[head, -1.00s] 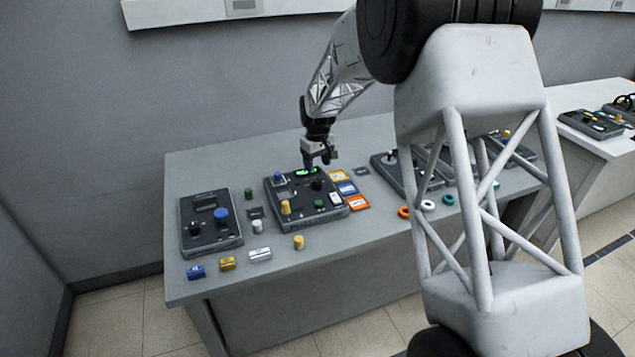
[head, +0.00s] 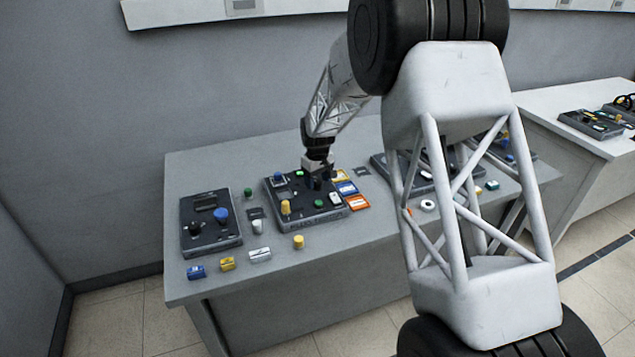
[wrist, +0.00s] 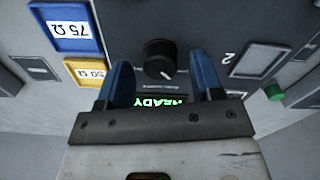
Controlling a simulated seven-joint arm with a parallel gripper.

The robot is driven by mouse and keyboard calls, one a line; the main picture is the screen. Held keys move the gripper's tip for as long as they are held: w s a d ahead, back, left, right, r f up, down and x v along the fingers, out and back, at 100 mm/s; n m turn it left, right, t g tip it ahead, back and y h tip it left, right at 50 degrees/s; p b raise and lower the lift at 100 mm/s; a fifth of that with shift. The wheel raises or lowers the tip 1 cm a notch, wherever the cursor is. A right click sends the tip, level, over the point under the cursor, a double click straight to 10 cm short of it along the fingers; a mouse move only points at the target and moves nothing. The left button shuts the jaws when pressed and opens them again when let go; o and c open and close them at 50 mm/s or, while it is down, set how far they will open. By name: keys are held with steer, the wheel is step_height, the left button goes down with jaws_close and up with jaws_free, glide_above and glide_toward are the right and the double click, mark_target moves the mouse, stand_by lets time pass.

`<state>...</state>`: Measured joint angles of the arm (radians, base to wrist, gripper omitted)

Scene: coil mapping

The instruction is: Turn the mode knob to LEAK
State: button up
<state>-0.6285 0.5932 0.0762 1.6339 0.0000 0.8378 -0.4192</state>
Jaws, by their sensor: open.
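A black knob (wrist: 158,57) with a pale pointer mark stands on a dark panel (head: 320,217) in the middle of the bench. I cannot read a LEAK mark or any lettering by the knob. My gripper (wrist: 160,67) is open, with one blue finger on each side of the knob in the wrist view. I cannot tell whether the fingers touch it. In the head view my gripper (head: 318,178) is over the panel's right half and hides the knob area. A green READY display (wrist: 158,102) shows between the fingers.
The panel also bears a yellow knob (head: 285,206) and a green button (head: 319,203). Yellow, blue (head: 347,188) and orange (head: 358,202) labelled blocks lie close to its right. A second panel with a blue knob (head: 221,214) is at left.

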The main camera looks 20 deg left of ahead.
steer(key=shift+f, duration=0.5)
steer(key=shift+c, duration=0.2)
steer(key=c, duration=0.9)
